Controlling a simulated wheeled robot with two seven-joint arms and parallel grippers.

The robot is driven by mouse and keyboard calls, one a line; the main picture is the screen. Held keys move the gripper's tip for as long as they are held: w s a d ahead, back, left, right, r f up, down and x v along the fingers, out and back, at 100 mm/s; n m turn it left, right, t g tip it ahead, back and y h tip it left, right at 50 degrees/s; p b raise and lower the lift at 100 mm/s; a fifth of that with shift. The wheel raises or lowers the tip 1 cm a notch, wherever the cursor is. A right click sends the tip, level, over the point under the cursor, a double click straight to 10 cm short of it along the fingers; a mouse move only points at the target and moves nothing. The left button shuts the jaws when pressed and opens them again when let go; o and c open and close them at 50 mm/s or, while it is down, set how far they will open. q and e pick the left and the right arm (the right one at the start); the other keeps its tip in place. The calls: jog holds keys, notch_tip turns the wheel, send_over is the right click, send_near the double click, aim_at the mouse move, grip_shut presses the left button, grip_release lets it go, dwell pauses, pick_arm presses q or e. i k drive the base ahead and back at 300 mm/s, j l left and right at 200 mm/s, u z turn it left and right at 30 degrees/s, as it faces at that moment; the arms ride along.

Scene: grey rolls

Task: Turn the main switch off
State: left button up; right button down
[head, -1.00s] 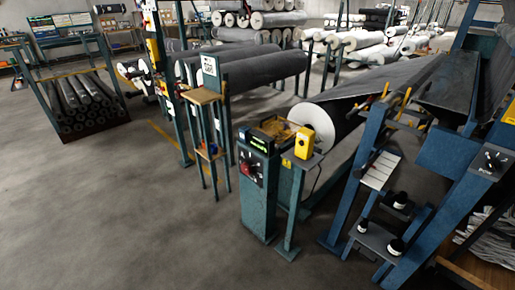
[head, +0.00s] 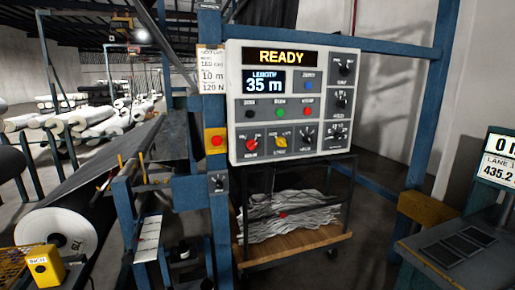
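A light grey control panel (head: 292,103) hangs on the blue frame in the middle of the head view. Its top display reads READY and a blue screen (head: 264,83) reads LENGTH 35 m. A red rotary knob (head: 252,143) is at the panel's lower left, beside a yellow rotary knob (head: 281,141). Several black knobs fill the lower row and right column. The small labels are too blurred to read, so I cannot tell for certain which knob is the main switch. Neither of my grippers is in view.
A yellow box with a red button (head: 216,141) and a small black switch (head: 217,183) are on the post left of the panel. A wheeled cart (head: 295,240) with grey scraps stands below. A dark table (head: 468,252) is at right, a large roll (head: 60,235) at left.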

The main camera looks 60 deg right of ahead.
aim_at(251, 144)
jog(key=z, duration=2.2)
